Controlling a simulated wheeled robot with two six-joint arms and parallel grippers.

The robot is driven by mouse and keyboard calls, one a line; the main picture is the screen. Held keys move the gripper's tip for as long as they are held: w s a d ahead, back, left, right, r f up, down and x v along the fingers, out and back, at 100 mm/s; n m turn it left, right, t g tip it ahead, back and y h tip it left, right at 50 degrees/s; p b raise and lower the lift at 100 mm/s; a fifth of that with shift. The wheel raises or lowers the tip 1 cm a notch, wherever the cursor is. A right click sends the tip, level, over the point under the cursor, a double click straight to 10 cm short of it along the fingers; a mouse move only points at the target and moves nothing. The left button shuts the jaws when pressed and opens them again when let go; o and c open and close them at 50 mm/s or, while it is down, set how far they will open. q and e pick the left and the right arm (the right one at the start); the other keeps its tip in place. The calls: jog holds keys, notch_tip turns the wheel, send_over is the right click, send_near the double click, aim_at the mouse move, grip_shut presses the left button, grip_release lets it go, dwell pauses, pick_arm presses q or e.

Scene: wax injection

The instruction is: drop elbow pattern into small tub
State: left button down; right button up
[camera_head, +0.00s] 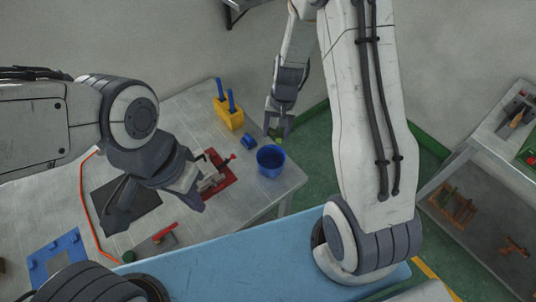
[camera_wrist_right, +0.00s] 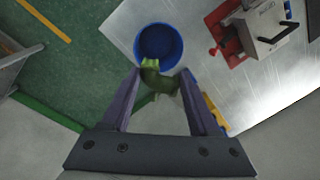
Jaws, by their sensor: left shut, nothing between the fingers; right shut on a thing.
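The elbow pattern (camera_wrist_right: 160,80) is a small green bent piece. My right gripper (camera_wrist_right: 157,78) is shut on it, with a finger at each side. In the head view, my right gripper (camera_head: 278,130) hangs near the table's far right edge, with a bit of green at its tips. The small tub (camera_head: 271,161) is round, blue and open, standing on the table near its right corner. In the right wrist view, the elbow overlaps the near rim of the tub (camera_wrist_right: 158,43); the height between them is unclear. My left gripper (camera_head: 117,212) is shut and empty over the table's left part.
A red-based clamp fixture (camera_head: 218,185) stands left of the tub. A yellow block with blue handles (camera_head: 229,113) and a small blue cylinder (camera_head: 248,140) are nearby. A black mat (camera_head: 145,205) lies at the left. A shelf (camera_head: 470,190) stands at the right.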

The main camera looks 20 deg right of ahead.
notch_tip(320, 180, down, 6)
jog(key=b, duration=0.4)
jog(key=shift+d+r, duration=0.15)
jog(key=shift+r, duration=0.05)
jog(key=o, duration=1.4)
jog(key=shift+s, duration=0.1)
jog(key=r, duration=0.3)
jog(key=r+b, duration=0.1)
jog(key=r, duration=0.3)
jog(key=d+r+b, duration=0.1)
jog(key=r, duration=0.2)
jog(key=shift+s+r, duration=0.25)
